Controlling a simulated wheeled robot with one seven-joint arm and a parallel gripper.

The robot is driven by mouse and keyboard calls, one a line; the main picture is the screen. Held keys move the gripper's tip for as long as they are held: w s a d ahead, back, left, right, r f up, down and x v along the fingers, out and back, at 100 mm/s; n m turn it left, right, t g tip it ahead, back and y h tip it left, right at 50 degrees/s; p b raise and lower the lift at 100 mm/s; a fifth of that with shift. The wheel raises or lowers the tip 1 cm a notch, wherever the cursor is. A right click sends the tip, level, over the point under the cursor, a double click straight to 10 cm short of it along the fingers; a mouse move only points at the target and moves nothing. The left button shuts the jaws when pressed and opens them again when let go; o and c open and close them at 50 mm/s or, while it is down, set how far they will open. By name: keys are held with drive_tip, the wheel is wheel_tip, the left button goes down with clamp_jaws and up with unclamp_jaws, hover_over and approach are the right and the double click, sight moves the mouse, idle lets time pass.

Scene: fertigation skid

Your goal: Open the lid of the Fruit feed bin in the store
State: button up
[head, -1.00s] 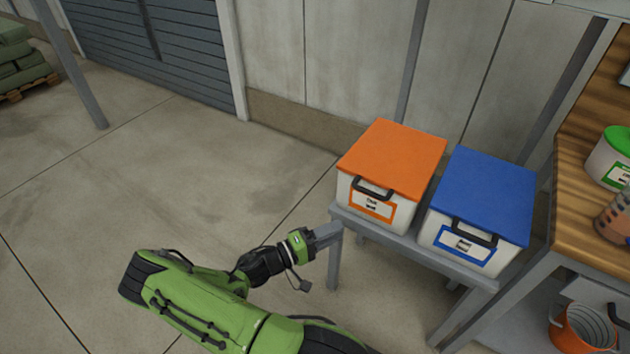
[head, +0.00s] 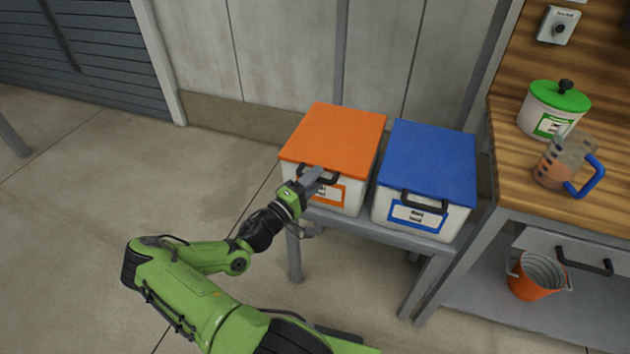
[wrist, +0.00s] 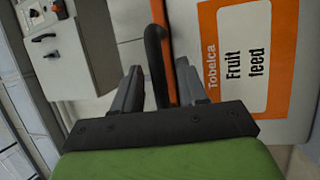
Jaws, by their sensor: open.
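The Fruit feed bin (head: 352,194) is a white box with an orange lid (head: 334,138), which is shut. Its orange-framed label (wrist: 247,55) reads "Tobelca Fruit feed" in the wrist view. A black handle (head: 330,180) is on the lid's front edge; it also shows in the wrist view (wrist: 155,50). My gripper (head: 316,177) is at the front of this bin, by the handle. In the wrist view my gripper (wrist: 158,88) is open, with the handle bar seen between its two fingers. I cannot tell whether the fingers touch it.
A white bin with a shut blue lid (head: 428,160) stands close on the right, on the same grey stand (head: 400,238). A wooden bench (head: 500,170) further right holds a green-lidded pot (head: 550,110) and a jug (head: 562,165). An orange bucket (head: 535,277) sits below. Floor at left is clear.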

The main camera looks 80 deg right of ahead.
drive_tip(key=shift+s+d+r, duration=0.1)
drive_tip(key=shift+d, duration=0.1)
clamp_jaws()
idle(0.3)
